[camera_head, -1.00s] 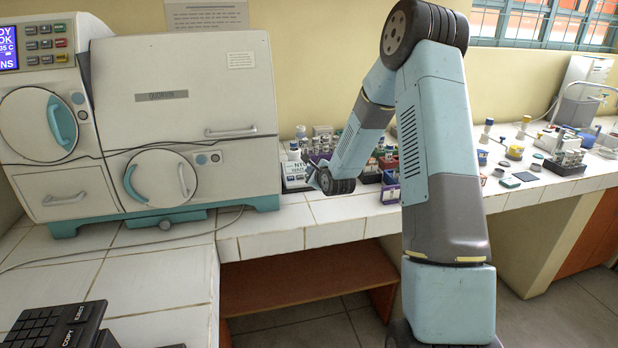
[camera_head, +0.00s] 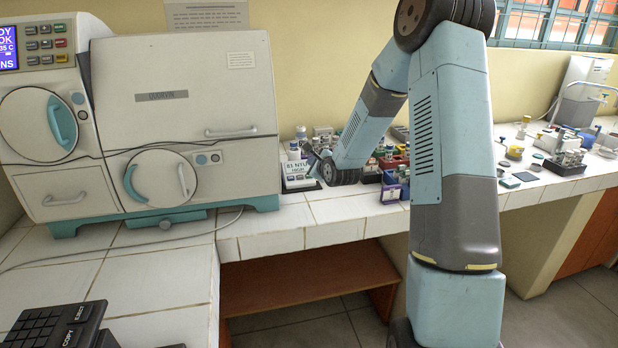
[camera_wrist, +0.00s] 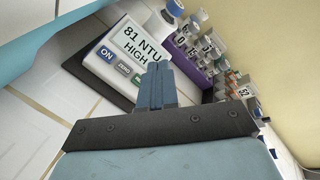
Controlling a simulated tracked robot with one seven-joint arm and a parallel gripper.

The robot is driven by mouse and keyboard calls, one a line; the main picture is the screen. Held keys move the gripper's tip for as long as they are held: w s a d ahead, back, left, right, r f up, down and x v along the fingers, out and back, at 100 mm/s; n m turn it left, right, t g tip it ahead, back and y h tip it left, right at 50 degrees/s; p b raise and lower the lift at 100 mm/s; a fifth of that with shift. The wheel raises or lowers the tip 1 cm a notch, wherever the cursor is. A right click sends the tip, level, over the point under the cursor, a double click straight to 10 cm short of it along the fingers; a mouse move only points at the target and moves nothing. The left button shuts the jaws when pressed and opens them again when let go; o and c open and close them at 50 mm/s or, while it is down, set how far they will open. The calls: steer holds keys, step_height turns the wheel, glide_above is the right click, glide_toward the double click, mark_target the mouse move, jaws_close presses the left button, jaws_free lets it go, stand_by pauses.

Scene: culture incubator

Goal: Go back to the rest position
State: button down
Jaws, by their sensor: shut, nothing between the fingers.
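My gripper (camera_wrist: 157,82) is shut with nothing between its fingers. In the wrist view the closed fingers stand up in the middle, in front of a white meter whose display reads "81 NTU HIGH" (camera_wrist: 140,38). In the head view my arm bends down from the upper right toward the counter, and its end is near the same meter (camera_head: 297,176). The fingers look small there and partly blend with the things behind them. I cannot tell how far they are from the meter.
Racks of labelled vials (camera_wrist: 205,48) stand beside the meter. A large white incubator (camera_head: 190,115) fills the left of the counter. Small jars and a rack (camera_head: 565,160) are on the right counter. The tiled counter front (camera_head: 270,235) is clear.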

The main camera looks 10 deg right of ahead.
stand_by(0.3)
steer(key=s+r+n+g+h, duration=0.3)
steer(key=s+r+n+g, duration=0.2)
steer(key=s+r+n, duration=1.25)
steer(key=s+r+n+g, duration=0.1)
steer(key=s+n, duration=0.2)
steer(key=s, duration=1.1)
steer(key=s+r+n+g, duration=0.2)
steer(key=s+n, duration=0.1)
steer(key=s, duration=1.2)
steer(key=shift+s+a+n+g+y, duration=0.2)
steer(key=shift+n+g+y, duration=0.1)
steer(key=shift+n+y, duration=0.1)
